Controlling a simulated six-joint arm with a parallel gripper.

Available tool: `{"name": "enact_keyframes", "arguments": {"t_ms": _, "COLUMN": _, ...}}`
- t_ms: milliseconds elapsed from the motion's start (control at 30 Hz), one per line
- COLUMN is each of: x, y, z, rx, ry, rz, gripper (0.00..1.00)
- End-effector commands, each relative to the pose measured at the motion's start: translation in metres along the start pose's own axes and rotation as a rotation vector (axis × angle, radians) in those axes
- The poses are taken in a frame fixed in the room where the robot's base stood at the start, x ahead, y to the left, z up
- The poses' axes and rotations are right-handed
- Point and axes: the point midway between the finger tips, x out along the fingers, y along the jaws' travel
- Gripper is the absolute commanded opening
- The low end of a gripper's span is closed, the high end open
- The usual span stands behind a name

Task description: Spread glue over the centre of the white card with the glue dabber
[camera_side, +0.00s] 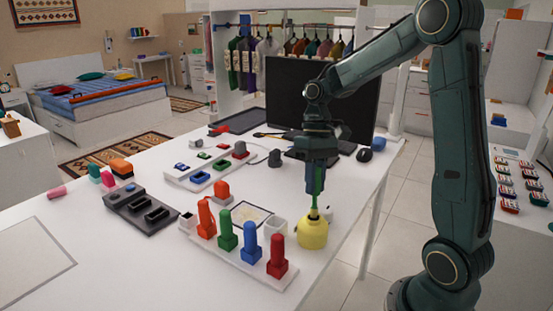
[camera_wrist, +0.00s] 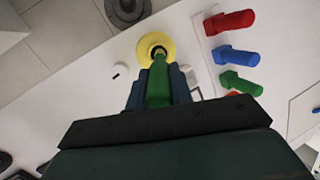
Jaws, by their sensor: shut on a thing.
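My gripper (camera_side: 316,180) is shut on the green glue dabber (camera_side: 317,190), which hangs upright. In the wrist view the dabber (camera_wrist: 158,85) runs between my fingers toward a yellow glue pot (camera_wrist: 148,44). The dabber's lower end is at the mouth of the yellow pot (camera_side: 312,236); its tip is hidden there, so I cannot tell how deep it reaches. A flat white sheet with a thin outline, apparently the white card (camera_side: 35,262), lies at the table's left front, well away from my gripper. I see no glue on its visible part.
A white rack (camera_side: 235,264) with orange, green, blue and red pegs stands just left of the pot. A white cup (camera_side: 275,228) is close behind the pot. A dark block tray (camera_side: 140,210) lies farther left. The table's front left is mostly clear.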

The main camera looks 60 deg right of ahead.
Motion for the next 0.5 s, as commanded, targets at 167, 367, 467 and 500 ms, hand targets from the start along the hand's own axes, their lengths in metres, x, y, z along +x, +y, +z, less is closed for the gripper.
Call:
{"name": "enact_keyframes", "arguments": {"t_ms": 167, "x": 0.0016, "y": 0.0003, "z": -0.0003, "rx": 0.000, "ry": -0.001, "rz": -0.001, "gripper": 0.00}}
{"name": "enact_keyframes", "arguments": {"t_ms": 367, "x": 0.0033, "y": 0.0006, "z": -0.0008, "rx": 0.000, "ry": -0.001, "rz": -0.001, "gripper": 0.00}}
{"name": "enact_keyframes", "arguments": {"t_ms": 467, "x": 0.0041, "y": 0.0008, "z": -0.0010, "rx": 0.000, "ry": -0.001, "rz": -0.001, "gripper": 0.00}}
{"name": "enact_keyframes", "arguments": {"t_ms": 500, "x": 0.0044, "y": 0.0009, "z": -0.0011, "rx": 0.000, "ry": -0.001, "rz": -0.001, "gripper": 0.00}}
